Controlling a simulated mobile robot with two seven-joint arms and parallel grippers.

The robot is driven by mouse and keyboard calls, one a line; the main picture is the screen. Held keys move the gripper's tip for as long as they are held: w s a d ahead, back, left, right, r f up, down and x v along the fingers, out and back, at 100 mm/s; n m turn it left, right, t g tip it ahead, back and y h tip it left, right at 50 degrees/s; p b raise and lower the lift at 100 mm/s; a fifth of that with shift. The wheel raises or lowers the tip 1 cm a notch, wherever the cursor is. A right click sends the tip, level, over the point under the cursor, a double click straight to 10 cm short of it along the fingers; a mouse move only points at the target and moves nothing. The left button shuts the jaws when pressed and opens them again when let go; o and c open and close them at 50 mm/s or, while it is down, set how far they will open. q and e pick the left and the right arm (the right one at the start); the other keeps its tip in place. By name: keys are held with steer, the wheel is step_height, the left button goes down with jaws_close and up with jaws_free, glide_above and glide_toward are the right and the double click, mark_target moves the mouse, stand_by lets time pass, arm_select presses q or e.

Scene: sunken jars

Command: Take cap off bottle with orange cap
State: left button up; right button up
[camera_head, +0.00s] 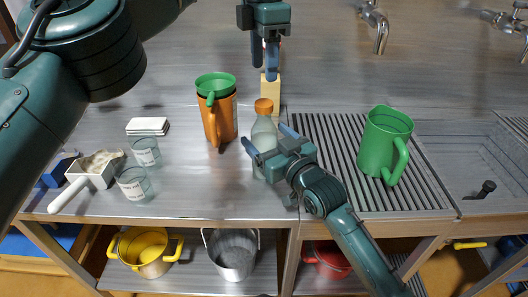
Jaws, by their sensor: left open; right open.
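The bottle (263,128) with an orange cap (264,106) stands upright on the metal counter, left of the ribbed drainboard. The cap is on the bottle. My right gripper (262,144) is open at the bottle's body, below the cap; its fingers point left and the near one covers part of the bottle. I cannot tell whether the fingers touch it. My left gripper (265,70) is open and points down, above and behind the cap as seen here. Its fingers partly hide a light wooden block or handle (270,95) behind the bottle.
A green jug (382,145) is on the drainboard (330,130), beside the sink. Glass jars (133,184), a white scoop (90,172) and white cards (148,126) lie left. Pots (146,252) stand below.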

mark_target(264, 103)
steer(key=shift+w+a, duration=0.35)
steer(key=shift+w, duration=0.25)
steer(key=shift+c, duration=0.4)
steer(key=c, duration=1.6)
arm_select(q)
steer(key=m, duration=0.6)
arm_select(e)
jaws_close()
arm_select(q)
steer(key=m, duration=0.4)
steer(key=shift+m, duration=0.3)
steer(key=m, duration=1.1)
steer(key=shift+f+m, duration=0.4)
steer(key=shift+f, duration=3.6)
